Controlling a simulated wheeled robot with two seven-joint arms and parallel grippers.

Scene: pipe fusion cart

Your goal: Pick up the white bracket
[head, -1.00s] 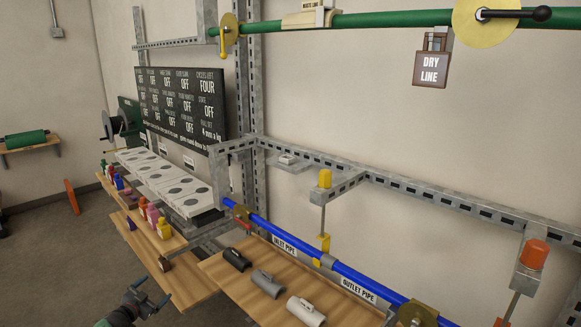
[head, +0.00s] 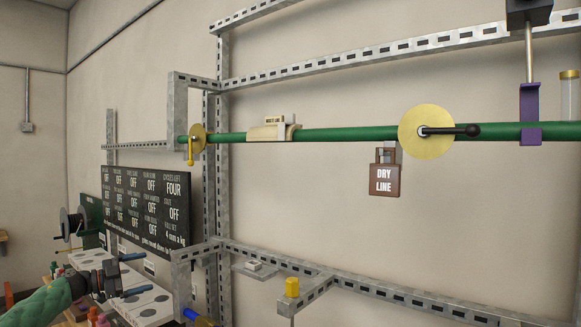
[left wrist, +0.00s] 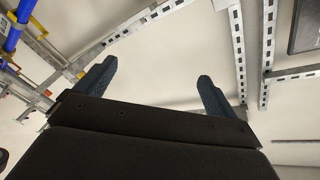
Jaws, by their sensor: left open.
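A small whitish piece (head: 254,266), which may be the white bracket, lies on a flat metal ledge (head: 252,274) of the wall frame. Its exact shape is too small to tell. My left gripper (head: 138,275) is at the lower left of the head view, in front of the white panels and well left of the ledge. It is open. In the left wrist view its two dark blue fingers (left wrist: 155,78) stand wide apart with only bare wall and rail between them. My right gripper is not in view.
A green pipe (head: 340,134) runs across the wall with a beige saddle (head: 268,132) and a yellow disc with a black handle (head: 427,131). A brown "DRY LINE" tag (head: 384,180) hangs below. The black status board (head: 147,210) is behind my left arm.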

